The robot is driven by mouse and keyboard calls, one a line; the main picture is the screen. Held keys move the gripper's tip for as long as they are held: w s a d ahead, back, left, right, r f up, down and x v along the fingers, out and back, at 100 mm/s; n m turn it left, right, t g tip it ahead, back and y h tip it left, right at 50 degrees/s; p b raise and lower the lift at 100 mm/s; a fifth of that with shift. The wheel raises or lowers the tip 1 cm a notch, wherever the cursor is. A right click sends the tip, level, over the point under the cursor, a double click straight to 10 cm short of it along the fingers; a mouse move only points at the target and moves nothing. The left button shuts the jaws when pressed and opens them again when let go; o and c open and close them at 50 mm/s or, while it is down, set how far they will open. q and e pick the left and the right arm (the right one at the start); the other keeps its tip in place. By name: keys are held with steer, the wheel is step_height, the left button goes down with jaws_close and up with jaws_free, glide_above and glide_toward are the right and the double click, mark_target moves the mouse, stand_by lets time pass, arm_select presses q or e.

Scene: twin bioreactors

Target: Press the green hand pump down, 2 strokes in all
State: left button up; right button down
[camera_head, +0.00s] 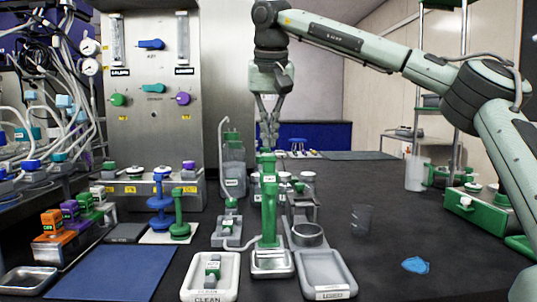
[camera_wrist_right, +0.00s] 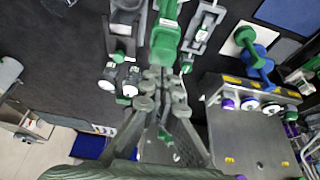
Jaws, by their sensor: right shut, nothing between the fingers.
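The green hand pump (camera_head: 269,208) stands upright on a metal base near the middle of the dark bench. My right gripper (camera_head: 268,143) points straight down over the top of the pump, shut and empty. Its fingertips are at or very close to the pump's top; I cannot tell whether they touch. In the right wrist view the closed fingertips (camera_wrist_right: 158,78) sit right beside the green pump (camera_wrist_right: 165,42), which partly hides behind them. My left gripper is not in view.
White tray marked CLEAN (camera_head: 192,284) and a grey tray (camera_head: 343,270) flank the pump's base at the front. A metal stand (camera_head: 305,236) is close to its right.

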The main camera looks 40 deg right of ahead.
mark_target(269, 155)
stand_by(0.5)
steer(key=shift+f+b, duration=0.95)
steer(key=shift+f, duration=0.95)
steer(key=shift+r, duration=0.15)
step_height(269, 155, up, 4)
steer(key=p, duration=0.4)
steer(key=shift+f, duration=0.25)
steer(key=shift+f, duration=0.15)
